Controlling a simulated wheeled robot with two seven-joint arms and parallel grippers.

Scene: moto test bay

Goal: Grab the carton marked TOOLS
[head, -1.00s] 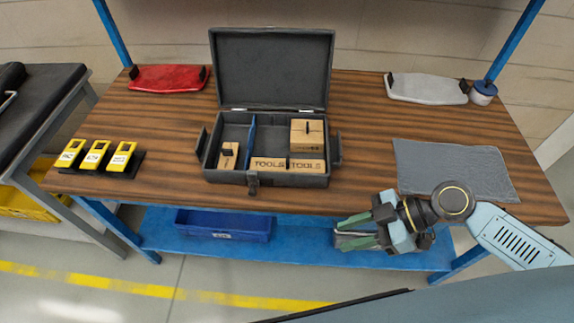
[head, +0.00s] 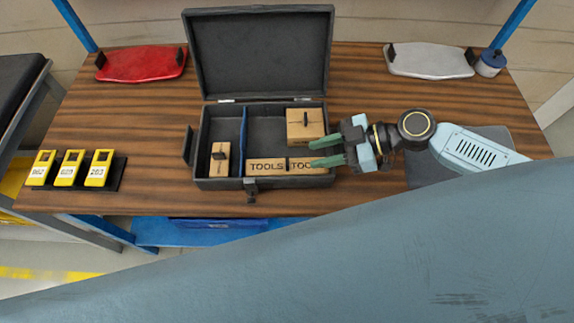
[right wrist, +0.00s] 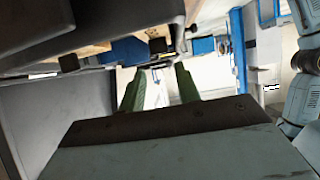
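The dark case (head: 222,184) lies open on the wooden bench. In its right compartment, along the front, are two light-brown lettered faces side by side. The left face reads TOOLS (head: 266,168); the right one (head: 300,170) is partly hidden by a finger of my right gripper (head: 314,152). I cannot tell whether they are separate cartons. That gripper is open, its green fingers apart and reaching from the right over the case's right side. No carton shows between the fingers in the right wrist view (right wrist: 158,78). My left gripper is not in view.
A taller carton (head: 298,123) stands behind in the right compartment; a small carton (head: 219,158) with a dark tab is left of the blue divider (head: 243,140). The raised lid (head: 260,52) stands at the back. Yellow devices (head: 70,168) are far left.

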